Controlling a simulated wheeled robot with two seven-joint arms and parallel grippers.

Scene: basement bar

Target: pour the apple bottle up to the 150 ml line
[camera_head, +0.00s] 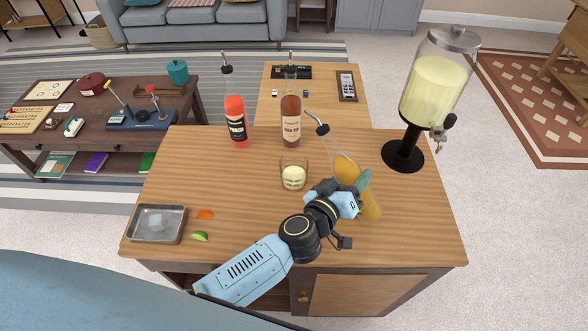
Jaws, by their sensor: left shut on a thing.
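The apple bottle (371,206), clear with amber-yellow liquid and a dark pourer, is at the right of the wooden counter. My left gripper (354,198) is shut on it. The bottle leans with its neck up and to the left, its pourer tip above and right of the glass. The gripper hides part of the bottle, and its label is not readable. The short clear glass (293,174) stands upright on the counter, left of the bottle, with pale yellow liquid in its lower part. I cannot make out its 150 ml line or any stream. My right gripper is not in view.
A red punch bottle (237,123) and a brown bottle (291,121) stand behind the glass. A drink dispenser (432,90) stands at the back right. A metal tray (157,224), an orange slice (205,214) and a lime slice (200,236) lie at the left. The counter's centre-left (235,180) is clear.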

